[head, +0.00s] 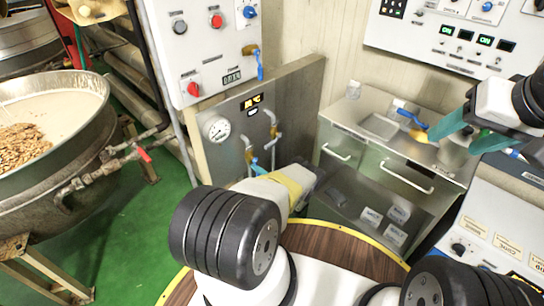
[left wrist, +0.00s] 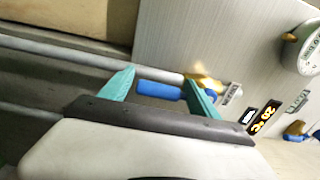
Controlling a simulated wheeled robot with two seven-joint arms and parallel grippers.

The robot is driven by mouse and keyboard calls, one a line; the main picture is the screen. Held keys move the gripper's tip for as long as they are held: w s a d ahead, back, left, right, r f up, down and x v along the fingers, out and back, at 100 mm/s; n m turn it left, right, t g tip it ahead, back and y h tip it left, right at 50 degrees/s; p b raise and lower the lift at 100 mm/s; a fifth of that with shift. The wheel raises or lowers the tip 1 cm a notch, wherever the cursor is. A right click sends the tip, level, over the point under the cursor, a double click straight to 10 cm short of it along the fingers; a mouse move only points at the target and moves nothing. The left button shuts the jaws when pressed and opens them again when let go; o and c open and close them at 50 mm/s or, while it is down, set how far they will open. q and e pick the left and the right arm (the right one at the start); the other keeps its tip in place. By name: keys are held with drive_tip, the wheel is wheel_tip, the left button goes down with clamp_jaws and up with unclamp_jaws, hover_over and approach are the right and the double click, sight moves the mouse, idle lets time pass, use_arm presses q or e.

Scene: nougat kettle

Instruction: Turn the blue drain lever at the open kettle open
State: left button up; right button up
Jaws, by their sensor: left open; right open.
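A blue lever (left wrist: 160,90) on a brass valve (left wrist: 205,80) lies between the green fingers of my open left gripper (left wrist: 160,78) in the left wrist view. I cannot tell whether the fingers touch it. In the head view my left gripper (head: 262,170) is at the steel panel (head: 285,95), its fingers mostly hidden by my wrist. The open kettle (head: 55,190) with pale liquid and nuts stands at the left; a red lever (head: 144,155) shows on its outlet pipe. My right gripper (head: 452,142) is open, above the steel counter at the right.
Another blue lever (head: 260,65) hangs on a brass valve beside the control box (head: 205,50). A round gauge (head: 216,129) and pipes are on the panel. A blue-handled tool (head: 411,117) lies near my right gripper. Green floor (head: 130,225) is clear between kettle and panel.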

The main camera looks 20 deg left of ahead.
use_arm(q)
drive_tip(key=shift+d, duration=0.1)
drive_tip(key=v, duration=0.7)
drive_tip(key=shift+s+d, duration=0.15)
drive_tip(key=shift+d, duration=0.15)
